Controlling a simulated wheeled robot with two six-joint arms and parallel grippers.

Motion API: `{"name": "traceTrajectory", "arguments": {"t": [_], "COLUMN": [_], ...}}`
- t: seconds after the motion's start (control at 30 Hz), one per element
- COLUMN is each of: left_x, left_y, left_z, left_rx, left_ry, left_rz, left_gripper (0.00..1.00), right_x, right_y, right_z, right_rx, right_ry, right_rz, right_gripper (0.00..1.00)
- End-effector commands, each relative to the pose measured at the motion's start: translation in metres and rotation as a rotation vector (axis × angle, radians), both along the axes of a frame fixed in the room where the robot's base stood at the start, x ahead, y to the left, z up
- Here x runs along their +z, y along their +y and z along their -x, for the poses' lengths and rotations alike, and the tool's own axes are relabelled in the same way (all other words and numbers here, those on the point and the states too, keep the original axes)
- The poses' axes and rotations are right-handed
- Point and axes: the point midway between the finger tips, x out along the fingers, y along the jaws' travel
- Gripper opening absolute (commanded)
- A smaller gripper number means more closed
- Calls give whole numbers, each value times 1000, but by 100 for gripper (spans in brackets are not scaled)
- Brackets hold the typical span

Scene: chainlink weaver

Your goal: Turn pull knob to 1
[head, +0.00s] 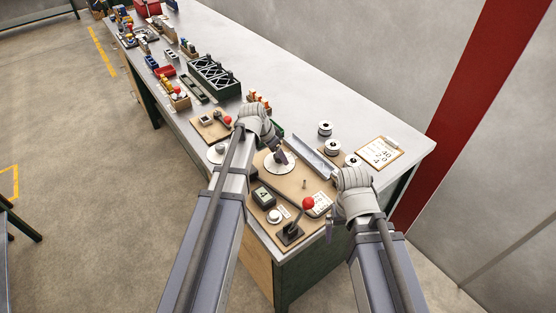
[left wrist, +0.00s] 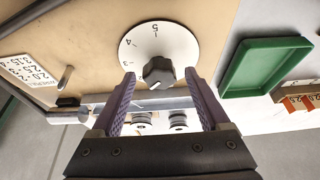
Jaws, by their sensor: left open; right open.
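A dark grey faceted knob (left wrist: 158,72) sits at the centre of a white round dial (left wrist: 140,45), where the marks 5, 4 and 3 can be read. The rest of the dial's marks are hidden or too small. My left gripper (left wrist: 159,76) is open, with one purple finger on each side of the knob and gaps visible between. In the head view the dial (head: 270,168) lies on a tan board, with my left gripper (head: 281,157) over it. My right gripper (head: 330,228) is open beside the board's right edge, its fingers partly hidden by its wrist.
The tan board (head: 262,215) also bears a red-balled lever (head: 308,203), a small dark display box (head: 264,196) and a white button (head: 275,216). A green tray (left wrist: 262,68) shows beside the board.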

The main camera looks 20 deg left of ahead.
Motion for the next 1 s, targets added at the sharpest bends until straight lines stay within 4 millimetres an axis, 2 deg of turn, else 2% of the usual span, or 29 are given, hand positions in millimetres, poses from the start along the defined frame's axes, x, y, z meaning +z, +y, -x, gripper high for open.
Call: {"name": "traceTrajectory", "arguments": {"t": [0.3, 0.33, 1.0], "left_x": [-3, -3, -3], "left_y": [-1, -1, -1], "left_z": [-1, -1, -1], "left_rx": [0, 0, 0], "left_ry": [0, 0, 0], "left_rz": [0, 0, 0], "left_gripper": [79, 76, 1], "right_x": [-3, -3, -3], "right_y": [0, 0, 0], "right_z": [0, 0, 0], "right_rx": [0, 0, 0], "right_ry": [0, 0, 0], "right_rz": [0, 0, 0], "right_gripper": [100, 100, 100]}}
